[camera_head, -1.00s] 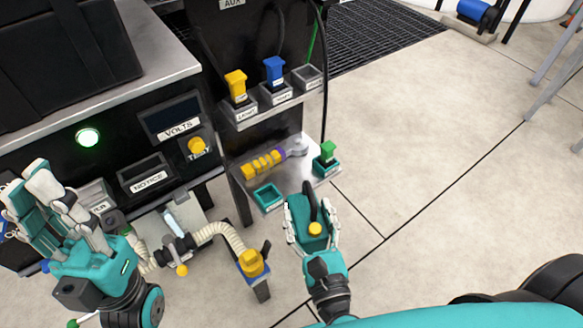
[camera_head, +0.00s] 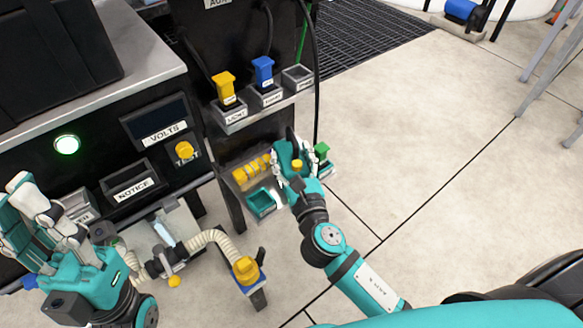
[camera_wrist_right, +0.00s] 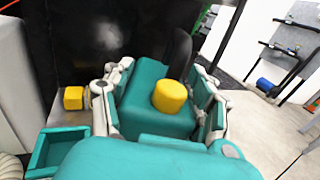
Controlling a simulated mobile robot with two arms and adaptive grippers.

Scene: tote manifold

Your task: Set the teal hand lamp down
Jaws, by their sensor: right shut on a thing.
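The teal hand lamp (camera_head: 288,152) is a boxy body with a yellow knob and a dark handle. My right gripper (camera_head: 290,166) is shut on it, over the small metal shelf on the side of the black cabinet. In the right wrist view the lamp (camera_wrist_right: 150,98) sits between the fingers of my right gripper (camera_wrist_right: 165,105), one set on each side. Its underside is hidden, so I cannot tell whether it touches the shelf. My left gripper (camera_head: 45,225) has its pale fingers raised and apart, with nothing between them, at the left in the head view.
An empty teal open holder (camera_head: 262,203) is on the shelf, left of my right gripper. A yellow ribbed tool (camera_head: 250,170) lies behind it, partly covered. A green plug (camera_head: 321,151) stands at the right. Yellow (camera_head: 224,86) and blue (camera_head: 263,71) plugs stand in holders above.

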